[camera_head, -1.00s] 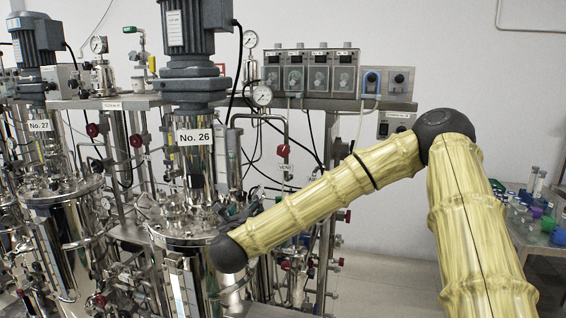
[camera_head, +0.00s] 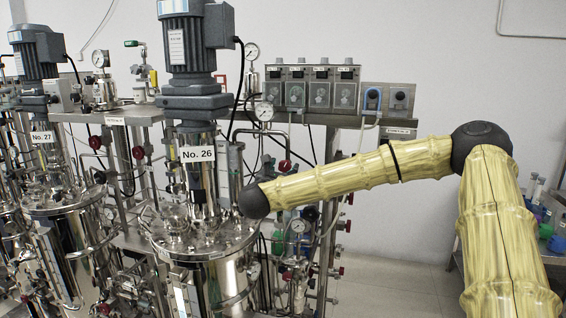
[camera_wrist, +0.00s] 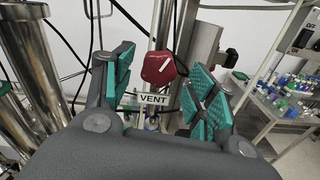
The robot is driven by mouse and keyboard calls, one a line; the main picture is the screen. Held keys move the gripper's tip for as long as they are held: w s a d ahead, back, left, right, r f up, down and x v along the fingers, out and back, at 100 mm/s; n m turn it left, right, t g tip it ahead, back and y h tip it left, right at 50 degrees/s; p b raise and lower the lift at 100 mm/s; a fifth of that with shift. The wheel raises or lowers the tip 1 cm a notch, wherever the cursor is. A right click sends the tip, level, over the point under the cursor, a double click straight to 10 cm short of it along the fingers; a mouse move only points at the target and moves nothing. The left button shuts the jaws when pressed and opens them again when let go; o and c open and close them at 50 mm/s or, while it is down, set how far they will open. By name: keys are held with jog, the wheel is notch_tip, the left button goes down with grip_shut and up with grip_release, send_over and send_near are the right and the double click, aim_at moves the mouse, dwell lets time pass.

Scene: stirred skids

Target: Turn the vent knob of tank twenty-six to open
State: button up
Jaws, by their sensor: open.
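Tank twenty-six (camera_head: 240,285) carries a "No. 26" label (camera_head: 198,154) below its grey motor. In the wrist view a dark red knob (camera_wrist: 164,68) with a slanted white mark sits above a white "VENT" label (camera_wrist: 153,99). A red knob (camera_head: 285,165) shows right of the tank in the head view, just above my arm. My gripper (camera_wrist: 163,80) is open; its green-padded fingers stand left and right of the red knob in the picture. Contact with the knob does not show, and the depth between them is unclear. My gripper is hidden in the head view.
Tank 27 (camera_head: 65,245) stands to the left. A pressure gauge (camera_head: 264,111) and a row of control boxes (camera_head: 308,90) are above my arm. Pipes and several red-handled valves crowd the lower area. A bench (camera_wrist: 280,100) with small bottles is at right, with open floor before it.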

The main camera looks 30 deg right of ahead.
jog(key=shift+p+x, duration=0.55)
jog(key=shift+x, duration=0.9)
jog(key=shift+c, duration=0.5)
